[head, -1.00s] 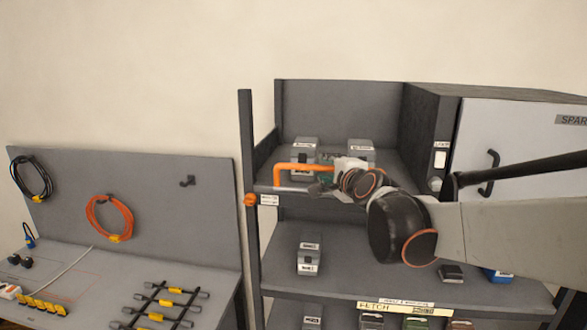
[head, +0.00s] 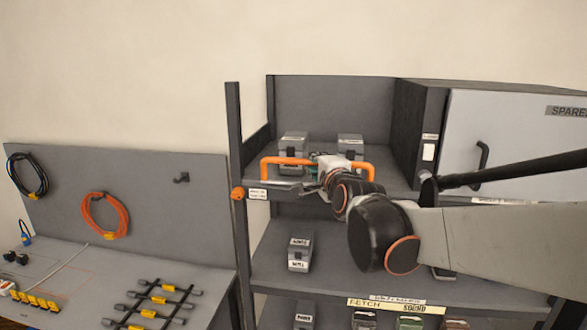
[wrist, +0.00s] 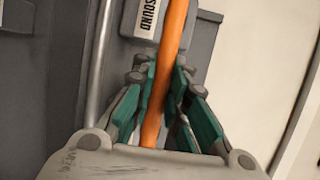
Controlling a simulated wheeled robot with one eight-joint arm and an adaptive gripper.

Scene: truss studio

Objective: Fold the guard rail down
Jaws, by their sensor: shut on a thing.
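The orange guard rail (head: 287,160) runs across the front of the top shelf, with bent ends. It stands above the shelf's front edge. My gripper (wrist: 162,90) is shut on the rail, its green-padded fingers on both sides of the orange bar (wrist: 174,35) in the wrist view. In the head view my white gripper body (head: 334,162) covers the middle of the rail. An orange knob (head: 238,193) sits on the left post beside a small label (head: 258,194).
Two grey cases (head: 293,143) (head: 350,147) stand behind the rail on the top shelf. A spares cabinet (head: 515,140) with a dark handle is at the right. A middle shelf (head: 330,262) holds a grey case (head: 299,254). A workbench with a pegboard (head: 150,190) stands left.

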